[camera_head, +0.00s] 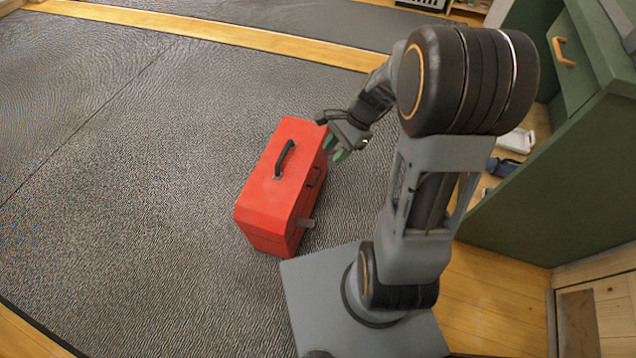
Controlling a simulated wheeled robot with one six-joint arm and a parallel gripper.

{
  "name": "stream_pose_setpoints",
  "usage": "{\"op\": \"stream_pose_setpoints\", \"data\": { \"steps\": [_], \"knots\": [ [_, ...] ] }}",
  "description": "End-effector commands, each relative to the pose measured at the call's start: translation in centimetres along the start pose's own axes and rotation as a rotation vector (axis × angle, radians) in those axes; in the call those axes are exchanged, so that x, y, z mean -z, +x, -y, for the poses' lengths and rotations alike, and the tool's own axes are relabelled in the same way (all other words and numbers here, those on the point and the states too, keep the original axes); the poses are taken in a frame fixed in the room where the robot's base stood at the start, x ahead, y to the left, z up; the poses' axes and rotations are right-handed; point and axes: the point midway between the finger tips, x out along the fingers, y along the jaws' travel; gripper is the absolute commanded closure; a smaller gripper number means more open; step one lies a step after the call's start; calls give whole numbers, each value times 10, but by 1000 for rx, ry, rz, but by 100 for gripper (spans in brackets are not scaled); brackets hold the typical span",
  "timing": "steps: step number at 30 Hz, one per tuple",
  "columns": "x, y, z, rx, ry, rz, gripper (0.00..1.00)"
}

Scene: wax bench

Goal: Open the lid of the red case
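The red case (270,193) stands upright on the grey mat, left of my arm's base. Its lid looks closed, with a dark handle (285,158) on top.
The grey mat (120,190) is clear to the left of the case. A green cabinet (560,190) stands at the right, with small items on the wooden floor beside it. A yellow wooden strip (210,31) crosses behind.

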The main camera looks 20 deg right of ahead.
Motion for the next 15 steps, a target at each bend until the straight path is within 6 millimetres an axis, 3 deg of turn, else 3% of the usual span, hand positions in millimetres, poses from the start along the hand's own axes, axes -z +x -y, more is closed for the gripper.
{"op": "stream_pose_setpoints", "data": {
  "steps": [1,7,15],
  "knots": [
    [26,23,7,10,179,88,64],
    [107,87,30,47,859,438,64],
    [207,169,30,25,1562,876,64]
  ]
}}
